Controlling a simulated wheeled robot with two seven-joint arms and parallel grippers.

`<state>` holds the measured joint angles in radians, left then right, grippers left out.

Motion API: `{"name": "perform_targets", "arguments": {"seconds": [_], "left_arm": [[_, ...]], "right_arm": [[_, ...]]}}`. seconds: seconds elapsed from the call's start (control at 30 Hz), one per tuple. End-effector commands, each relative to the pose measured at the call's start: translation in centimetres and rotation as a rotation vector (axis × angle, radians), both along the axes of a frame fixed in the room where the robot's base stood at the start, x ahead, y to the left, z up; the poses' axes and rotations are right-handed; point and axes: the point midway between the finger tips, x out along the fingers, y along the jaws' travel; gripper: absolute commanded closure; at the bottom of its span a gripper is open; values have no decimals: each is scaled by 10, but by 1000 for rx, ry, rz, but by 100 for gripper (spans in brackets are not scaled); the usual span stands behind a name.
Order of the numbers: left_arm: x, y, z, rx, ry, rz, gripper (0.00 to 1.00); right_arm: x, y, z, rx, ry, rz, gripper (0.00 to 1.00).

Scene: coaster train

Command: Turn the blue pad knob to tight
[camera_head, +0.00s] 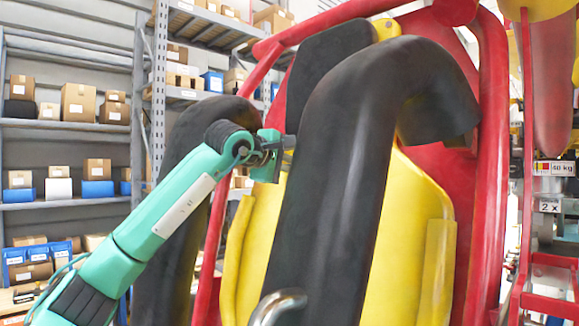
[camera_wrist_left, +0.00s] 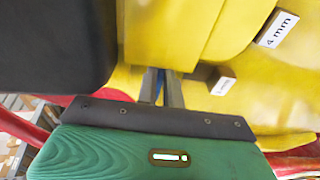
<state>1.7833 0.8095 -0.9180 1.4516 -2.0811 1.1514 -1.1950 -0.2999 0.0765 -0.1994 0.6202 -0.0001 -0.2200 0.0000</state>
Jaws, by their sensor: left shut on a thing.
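My left gripper (camera_head: 283,145) reaches in from the left, between the two black padded restraint bars, in front of the yellow seat. In the left wrist view, the gripper's two narrow grey fingers (camera_wrist_left: 161,78) are close together against the yellow surface. A thin strip of the blue pad knob (camera_wrist_left: 161,86) shows between them, so the gripper is shut on it. Most of the knob is hidden by the fingers, and its setting cannot be read. In the head view the knob is hidden behind the gripper and the black bar.
The near black bar (camera_head: 337,170) stands just right of my left gripper, and the other bar (camera_head: 165,250) is behind my arm. The yellow seat (camera_head: 402,230) has a red frame (camera_head: 491,150). A tag marked 4 mm (camera_wrist_left: 277,28) and a blurred tag (camera_wrist_left: 222,86) are near the fingers.

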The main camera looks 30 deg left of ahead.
Motion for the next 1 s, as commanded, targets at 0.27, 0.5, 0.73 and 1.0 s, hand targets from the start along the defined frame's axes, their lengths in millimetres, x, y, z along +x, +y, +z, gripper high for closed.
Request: {"name": "perform_targets", "arguments": {"seconds": [0.27,0.5,0.73,1.0], "left_arm": [[0,-1,-2,21,-4,-6,100],[0,-1,-2,21,-3,-6,100],[0,0,-2,19,-3,-5,70],[-5,1,-1,18,-7,-5,70]], "right_arm": [[0,-2,-1,-2,0,1,64],[0,-4,-1,-4,0,3,64],[0,-5,-1,-5,0,3,64],[0,-5,-5,-5,0,3,64]]}}
